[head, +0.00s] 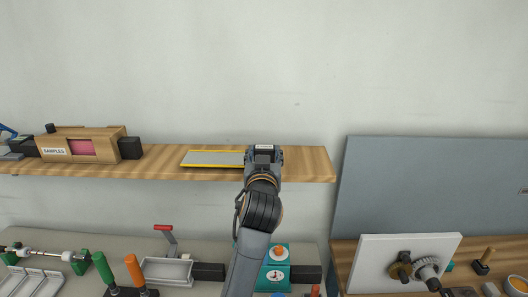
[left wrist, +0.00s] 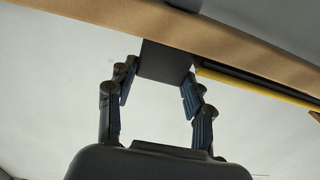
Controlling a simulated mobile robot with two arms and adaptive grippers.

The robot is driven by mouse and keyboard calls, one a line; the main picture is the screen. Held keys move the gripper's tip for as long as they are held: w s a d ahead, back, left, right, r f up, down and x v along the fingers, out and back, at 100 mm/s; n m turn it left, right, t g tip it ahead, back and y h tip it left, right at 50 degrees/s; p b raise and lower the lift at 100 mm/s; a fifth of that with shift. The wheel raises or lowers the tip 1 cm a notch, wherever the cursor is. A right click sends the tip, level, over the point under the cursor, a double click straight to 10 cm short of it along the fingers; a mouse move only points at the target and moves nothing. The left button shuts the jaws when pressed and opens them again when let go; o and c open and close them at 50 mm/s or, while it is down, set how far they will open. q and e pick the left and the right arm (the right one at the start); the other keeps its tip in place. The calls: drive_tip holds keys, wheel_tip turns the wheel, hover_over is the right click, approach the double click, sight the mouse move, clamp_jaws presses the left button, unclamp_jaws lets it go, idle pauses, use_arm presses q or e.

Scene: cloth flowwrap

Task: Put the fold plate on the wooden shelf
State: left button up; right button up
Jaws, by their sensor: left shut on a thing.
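The fold plate (head: 212,158) is a flat grey plate with yellow long edges. In the head view it lies level over the wooden shelf (head: 305,165), right of the middle; whether it touches the board is hard to tell. My left gripper (head: 264,152) is at its right end and hides that end. In the left wrist view my left gripper (left wrist: 160,80) is shut on the plate's dark end block (left wrist: 165,60). A yellow edge of the plate (left wrist: 262,87) and the shelf's wooden edge (left wrist: 95,14) show there too. My right gripper is not in view.
A wooden samples box (head: 105,140) with dark end blocks stands on the shelf's left part. Bare shelf lies between it and the plate. Below are a bench with orange and green handles, a teal scale (head: 277,277), and a white gear board (head: 385,260).

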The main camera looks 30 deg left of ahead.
use_arm(q)
drive_tip(key=shift+s+f, duration=0.1)
drive_tip(key=shift+f, duration=0.05)
drive_tip(key=shift+f, duration=0.1)
drive_tip(key=shift+f, duration=0.15)
drive_tip(key=o, duration=1.2)
drive_tip(key=shift+r, duration=0.2)
